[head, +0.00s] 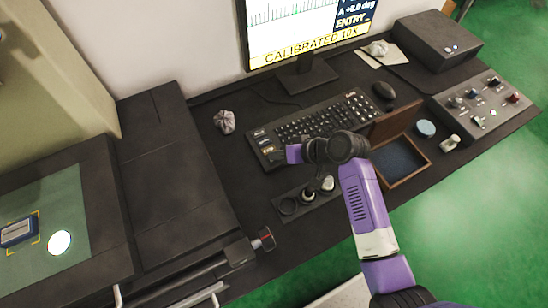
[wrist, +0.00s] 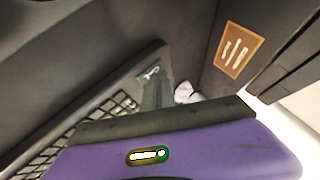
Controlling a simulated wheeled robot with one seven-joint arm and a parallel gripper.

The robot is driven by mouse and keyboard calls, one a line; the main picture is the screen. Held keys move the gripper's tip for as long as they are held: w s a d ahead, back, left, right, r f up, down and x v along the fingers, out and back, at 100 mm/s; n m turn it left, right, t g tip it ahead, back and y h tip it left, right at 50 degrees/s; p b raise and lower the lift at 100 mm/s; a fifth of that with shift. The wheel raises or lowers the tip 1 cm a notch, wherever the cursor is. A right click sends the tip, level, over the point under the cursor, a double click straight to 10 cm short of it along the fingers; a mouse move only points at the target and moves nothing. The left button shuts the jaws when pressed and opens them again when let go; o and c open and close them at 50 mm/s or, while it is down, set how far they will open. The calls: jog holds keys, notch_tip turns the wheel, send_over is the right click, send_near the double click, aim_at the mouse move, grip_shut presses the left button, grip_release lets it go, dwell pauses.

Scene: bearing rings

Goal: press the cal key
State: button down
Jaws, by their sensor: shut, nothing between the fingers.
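The black keyboard (head: 318,122) lies on the desk below the monitor. At its left end is a short column of separate keys (head: 265,141), some with coloured labels too small to read, so I cannot tell which is the cal key. My gripper (head: 278,157) is shut, at the keyboard's left end, and hides part of it. In the wrist view, the shut fingers (wrist: 157,82) reach down over the keyboard's end (wrist: 100,125). A pale-marked key (wrist: 149,72) shows just beyond the fingertips; whether they touch it cannot be told.
The monitor (head: 305,30) reads "CALIBRATED 10X" and "ENTRY". A crumpled grey lump (head: 224,121) lies left of the keyboard. A holder with round pieces (head: 306,195) and an open wooden box (head: 400,160) stand nearer me. A mouse (head: 384,90) lies to the right.

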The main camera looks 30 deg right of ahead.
jog(key=shift+r, duration=0.1)
jog(key=shift+r+p, duration=0.65)
jog(key=shift+p, duration=0.15)
notch_tip(320, 180, up, 5)
jog(key=p, duration=0.4)
jog(key=shift+p, duration=0.4)
